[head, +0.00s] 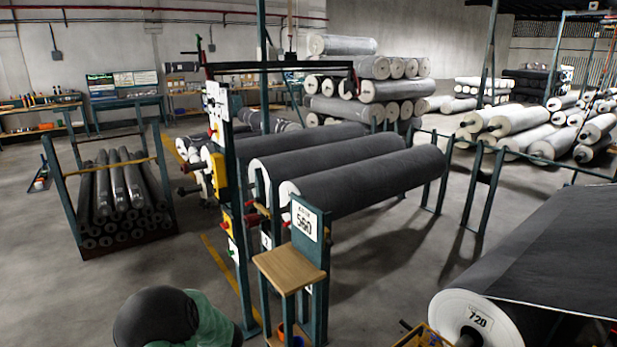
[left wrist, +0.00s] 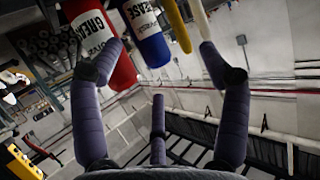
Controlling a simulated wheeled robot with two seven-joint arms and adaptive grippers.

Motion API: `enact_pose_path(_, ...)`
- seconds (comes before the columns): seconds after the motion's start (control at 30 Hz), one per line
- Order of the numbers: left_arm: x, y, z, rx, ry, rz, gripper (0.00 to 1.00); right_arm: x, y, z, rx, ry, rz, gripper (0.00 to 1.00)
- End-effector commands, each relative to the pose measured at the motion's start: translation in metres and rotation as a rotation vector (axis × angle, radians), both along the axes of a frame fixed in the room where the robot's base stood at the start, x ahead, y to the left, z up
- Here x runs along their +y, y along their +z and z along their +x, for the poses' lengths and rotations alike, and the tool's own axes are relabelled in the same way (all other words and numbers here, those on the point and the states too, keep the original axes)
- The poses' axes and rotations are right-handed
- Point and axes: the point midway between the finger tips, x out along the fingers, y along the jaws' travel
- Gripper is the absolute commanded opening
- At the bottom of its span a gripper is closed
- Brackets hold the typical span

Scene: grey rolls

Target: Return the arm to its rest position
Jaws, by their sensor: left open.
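My left gripper (left wrist: 158,62) shows in the left wrist view with its purple padded fingers spread apart. It is open, and nothing is clasped between the fingers. A red tube (left wrist: 122,72) and a blue-and-white tube (left wrist: 153,45), both with grease lettering, show at the top of that view. The left finger overlaps the red tube in the picture; I cannot tell whether they touch. I cannot make out either gripper in the head view. My right gripper is not seen.
Dark rolls (head: 365,182) lie on a teal rack mid-floor. A stand with a wooden shelf (head: 289,268) and a 560 sign (head: 305,222) is in front. A large roll marked 720 (head: 473,318) fills the lower right. Bare floor (head: 130,265) shows at left.

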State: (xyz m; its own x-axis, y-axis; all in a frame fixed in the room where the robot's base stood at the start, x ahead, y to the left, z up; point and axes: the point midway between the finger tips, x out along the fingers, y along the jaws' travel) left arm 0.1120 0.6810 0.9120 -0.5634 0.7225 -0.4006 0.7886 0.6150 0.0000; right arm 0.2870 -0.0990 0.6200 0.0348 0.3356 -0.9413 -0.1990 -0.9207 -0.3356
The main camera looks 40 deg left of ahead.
Motion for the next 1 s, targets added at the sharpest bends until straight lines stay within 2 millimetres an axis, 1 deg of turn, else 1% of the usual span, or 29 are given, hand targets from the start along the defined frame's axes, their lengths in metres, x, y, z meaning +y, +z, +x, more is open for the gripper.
enact_pose_path(0.03,-0.001,-0.003,0.009,-0.002,-0.032,-0.011,0.76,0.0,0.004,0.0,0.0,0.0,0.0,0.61)
enact_pose_path(0.17,-0.003,-0.011,0.033,-0.012,-0.115,-0.033,0.76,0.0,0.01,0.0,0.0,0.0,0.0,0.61)
enact_pose_path(0.27,-0.007,-0.019,0.057,-0.021,-0.194,-0.056,0.76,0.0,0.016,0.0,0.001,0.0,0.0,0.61)
enact_pose_path(0.37,-0.015,-0.029,0.084,-0.034,-0.288,-0.085,0.76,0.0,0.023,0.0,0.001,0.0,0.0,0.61)
enact_pose_path(0.43,-0.024,-0.038,0.107,-0.044,-0.367,-0.114,0.76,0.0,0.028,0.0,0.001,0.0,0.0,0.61)
enact_pose_path(0.53,-0.044,-0.053,0.146,-0.062,-0.505,-0.17,0.76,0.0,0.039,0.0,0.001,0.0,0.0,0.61)
enact_pose_path(0.57,-0.054,-0.059,0.161,-0.069,-0.556,-0.193,0.76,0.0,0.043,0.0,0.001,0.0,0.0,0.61)
enact_pose_path(0.6,-0.069,-0.066,0.179,-0.077,-0.627,-0.226,0.76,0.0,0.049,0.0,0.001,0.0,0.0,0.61)
enact_pose_path(0.67,-0.094,-0.078,0.207,-0.091,-0.735,-0.283,0.76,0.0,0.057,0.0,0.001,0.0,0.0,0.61)
enact_pose_path(0.7,-0.113,-0.085,0.224,-0.1,-0.805,-0.321,0.76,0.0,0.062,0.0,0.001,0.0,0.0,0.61)
enact_pose_path(0.77,-0.144,-0.097,0.246,-0.109,-0.908,-0.384,0.76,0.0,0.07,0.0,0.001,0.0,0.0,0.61)
enact_pose_path(0.8,-0.167,-0.104,0.258,-0.114,-0.975,-0.429,0.76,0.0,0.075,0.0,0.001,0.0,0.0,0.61)
enact_pose_path(0.87,-0.201,-0.113,0.274,-0.12,-1.072,-0.497,0.76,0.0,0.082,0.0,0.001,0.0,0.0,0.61)
enact_pose_path(0.9,-0.225,-0.119,0.282,-0.122,-1.135,-0.545,0.76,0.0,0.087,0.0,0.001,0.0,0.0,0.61)
enact_pose_path(0.97,-0.263,-0.126,0.291,-0.121,-1.229,-0.621,0.76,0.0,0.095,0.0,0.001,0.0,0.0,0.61)
enact_pose_path(1.0,-0.289,-0.131,0.294,-0.119,-1.288,-0.674,0.76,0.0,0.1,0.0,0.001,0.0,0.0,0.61)
